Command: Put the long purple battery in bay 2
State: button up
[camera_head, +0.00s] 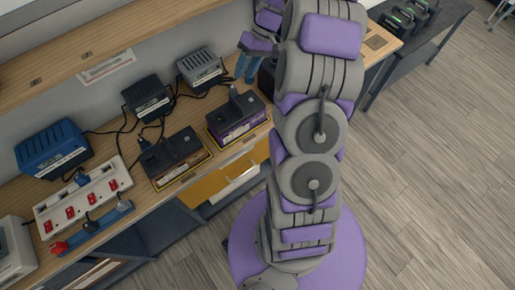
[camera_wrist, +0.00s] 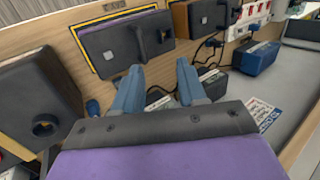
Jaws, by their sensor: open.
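A dark-topped battery with purple sides (camera_head: 236,128) stands upright in a yellow-outlined bay on the bench, near the front edge. In the wrist view a dark block with a handle (camera_wrist: 125,42) sits inside a yellow outline beyond the fingers. A second dark battery with brown-orange sides (camera_head: 182,173) stands in another yellow-outlined bay to the left. I cannot read the bay numbers. My gripper (camera_head: 247,68) is above the bench, behind the purple-sided battery and apart from it. In the wrist view its blue fingers (camera_wrist: 158,88) are spread, with nothing between them.
Black chargers (camera_head: 147,97) (camera_head: 200,68) and a blue charger (camera_head: 54,148) stand along the wall, with loose cables. A white power strip (camera_head: 84,198) with red switches lies at the left. A large dark box (camera_wrist: 42,100) is close to the fingers in the wrist view.

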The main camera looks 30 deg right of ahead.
jog(key=s+a+r+g+h, duration=0.1)
jog(key=s+a+r, duration=0.3)
jog(key=s+a, duration=0.25)
jog(key=s+a+r+g+h, duration=0.1)
jog(key=s+a+r+h, duration=0.1)
jog(key=s+a+r, duration=0.5)
jog(key=s+a+f+h, duration=0.1)
jog(key=s+a, duration=0.1)
jog(key=s, duration=0.7)
jog(key=s+a+f+h, duration=0.1)
jog(key=s+a+h, duration=0.1)
jog(key=s, duration=0.7)
jog(key=shift+f+m+t, duration=0.3)
jog(key=shift+f+t, duration=0.05)
jog(key=shift+t, duration=0.05)
